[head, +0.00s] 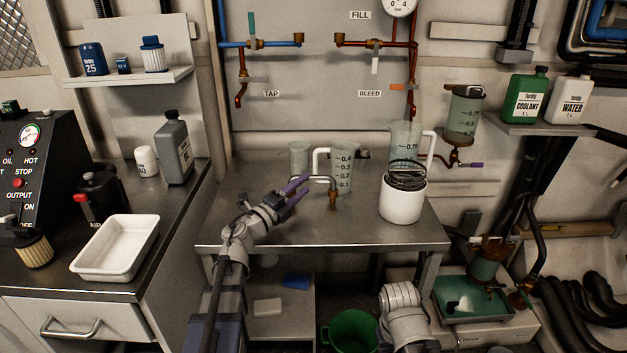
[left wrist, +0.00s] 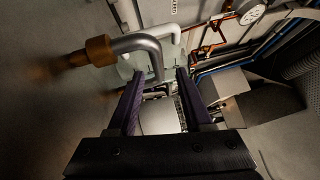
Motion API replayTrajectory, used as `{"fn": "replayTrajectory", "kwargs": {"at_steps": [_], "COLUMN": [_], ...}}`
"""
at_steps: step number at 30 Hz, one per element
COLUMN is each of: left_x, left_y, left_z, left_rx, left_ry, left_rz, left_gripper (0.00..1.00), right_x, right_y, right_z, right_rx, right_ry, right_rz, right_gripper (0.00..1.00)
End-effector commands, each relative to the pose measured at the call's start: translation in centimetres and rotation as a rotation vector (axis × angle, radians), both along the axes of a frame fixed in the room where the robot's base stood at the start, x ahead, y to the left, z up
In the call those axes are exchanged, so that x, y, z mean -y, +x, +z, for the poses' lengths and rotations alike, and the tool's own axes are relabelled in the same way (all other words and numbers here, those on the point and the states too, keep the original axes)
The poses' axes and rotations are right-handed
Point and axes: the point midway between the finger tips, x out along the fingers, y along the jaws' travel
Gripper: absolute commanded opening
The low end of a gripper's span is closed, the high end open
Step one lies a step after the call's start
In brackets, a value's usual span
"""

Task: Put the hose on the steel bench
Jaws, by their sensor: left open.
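A short grey bent hose (head: 325,181) with a brass end is over the steel bench (head: 270,225), at the tips of my left gripper (head: 300,190). The left gripper is open, its purple fingers apart. In the left wrist view the hose (left wrist: 143,43) bends just past the fingertips, its brass fitting to the left of them. I cannot tell whether the hose rests fully on the bench. Part of my right arm shows at the bottom of the head view; its gripper does not show.
Behind the hose stand a clear measuring jug (head: 344,165) and a clear beaker (head: 299,158). A white pot (head: 403,200) with a wire basket and a larger jug (head: 405,138) stand to the right. The bench's front left is clear. A green bucket (head: 350,333) stands below.

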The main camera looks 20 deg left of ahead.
Motion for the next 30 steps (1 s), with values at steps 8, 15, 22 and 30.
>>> {"fn": "replayTrajectory", "kwargs": {"at_steps": [8,15,22,30], "left_x": [-1.4,-1.6,-1.6,-1.6], "left_y": [-3.1,-3.4,-3.4,-3.4], "left_z": [-0.5,-0.5,-0.5,-0.5], "left_rx": [0.000,0.000,0.000,0.000], "left_ry": [0.001,0.001,0.001,0.000], "left_rz": [0.000,-0.001,-0.001,-0.001], "left_gripper": [0.50,0.50,0.50,0.50], "right_x": [0.0,0.0,0.0,0.0], "right_y": [0.0,0.0,0.0,0.0], "right_z": [-0.5,-0.5,-0.5,-0.5], "right_rx": [0.000,0.000,0.000,0.000], "right_ry": [0.000,0.000,0.000,0.000], "right_rz": [0.000,0.000,0.000,0.000], "right_gripper": [0.42,0.42,0.42,0.42]}}
